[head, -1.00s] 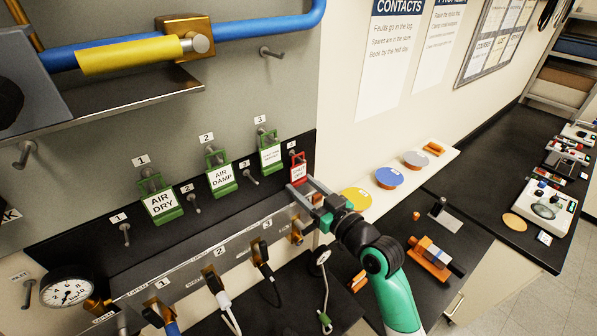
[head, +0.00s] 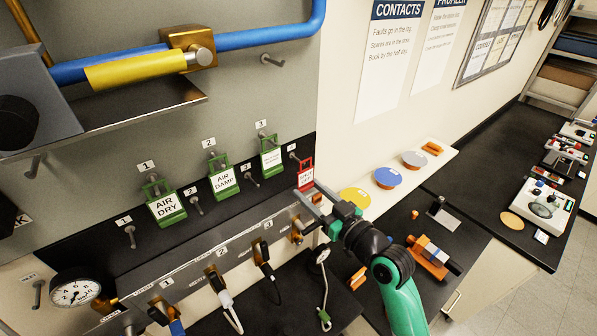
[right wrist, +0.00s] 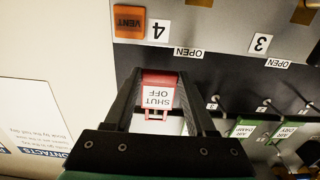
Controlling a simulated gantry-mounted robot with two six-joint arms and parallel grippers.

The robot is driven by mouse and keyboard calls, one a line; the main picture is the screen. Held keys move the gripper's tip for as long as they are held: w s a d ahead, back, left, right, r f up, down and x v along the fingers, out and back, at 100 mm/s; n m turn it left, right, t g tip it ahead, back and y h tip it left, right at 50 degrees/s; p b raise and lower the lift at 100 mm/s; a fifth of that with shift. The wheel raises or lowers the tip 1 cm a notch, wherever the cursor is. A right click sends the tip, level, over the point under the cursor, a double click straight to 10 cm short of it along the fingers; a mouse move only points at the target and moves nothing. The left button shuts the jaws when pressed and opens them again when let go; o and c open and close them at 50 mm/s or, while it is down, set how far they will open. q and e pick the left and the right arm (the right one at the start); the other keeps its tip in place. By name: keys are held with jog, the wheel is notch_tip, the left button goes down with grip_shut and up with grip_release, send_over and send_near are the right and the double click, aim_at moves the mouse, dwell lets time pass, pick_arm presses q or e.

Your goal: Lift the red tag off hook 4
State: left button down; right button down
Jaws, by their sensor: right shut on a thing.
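The red tag (head: 305,175) with a white "SHUT OFF" label hangs upright at the right end of the row of tags. In the right wrist view the tag (right wrist: 158,97) shows upside down between the two dark fingers. My right gripper (head: 309,195) is shut on the red tag. Hook 4 (head: 293,156) shows just left of the tag's top, under its number plate. The tag's top is right of the hook's stem, and I cannot tell whether it is fully clear of the hook tip. My left gripper is not in view.
Green tags hang on hooks 1 (head: 165,205), 2 (head: 222,177) and 3 (head: 271,156). A grey valve rail (head: 190,272) with brass fittings runs below. A yellow disc (head: 355,198) and a blue disc (head: 388,177) lie on the white ledge at right.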

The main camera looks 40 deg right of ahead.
jog(key=shift+s+a+p, duration=0.15)
jog(key=shift+s+p, duration=0.45)
jog(key=shift+s, duration=2.05)
